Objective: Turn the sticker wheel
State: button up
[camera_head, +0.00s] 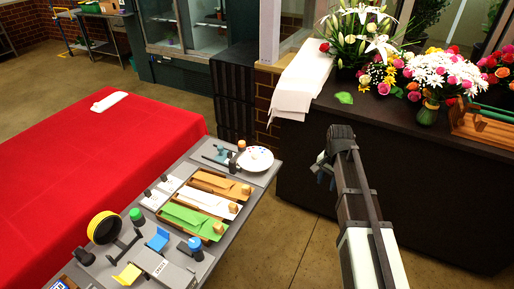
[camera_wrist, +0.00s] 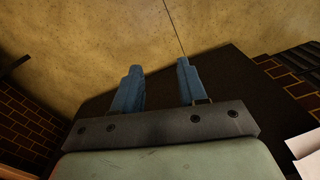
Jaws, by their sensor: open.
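The sticker wheel (camera_head: 255,160) looks to be the white disc with small coloured dots near the far right end of the grey work table. It lies flat on its panel. My gripper (camera_head: 321,168) is to the right of the wheel, past the table's edge and clear of it. In the wrist view the two blue fingers of my gripper (camera_wrist: 158,68) are apart with nothing between them. They are over the floor and a dark surface. The wheel does not show in the wrist view.
Wooden trays with white (camera_head: 206,205) and green (camera_head: 193,223) sheets stand near the wheel. A yellow tape roll (camera_head: 103,227) is at the front left. The red-covered table (camera_head: 90,170) lies left. A dark counter (camera_head: 420,160) with flowers stands right. Floor (camera_head: 290,235) is open between.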

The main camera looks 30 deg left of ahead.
jog(key=s+a+r+m, duration=0.1)
jog(key=s+a+r, duration=0.1)
jog(key=a+r, duration=1.25)
notch_tip(320, 180, up, 9)
jog(key=m, duration=0.1)
send_over(256, 150)
notch_tip(256, 150, down, 13)
jog(key=shift+s+d+f, duration=0.1)
jog(key=shift+f, duration=0.05)
jog(key=c, duration=0.8)
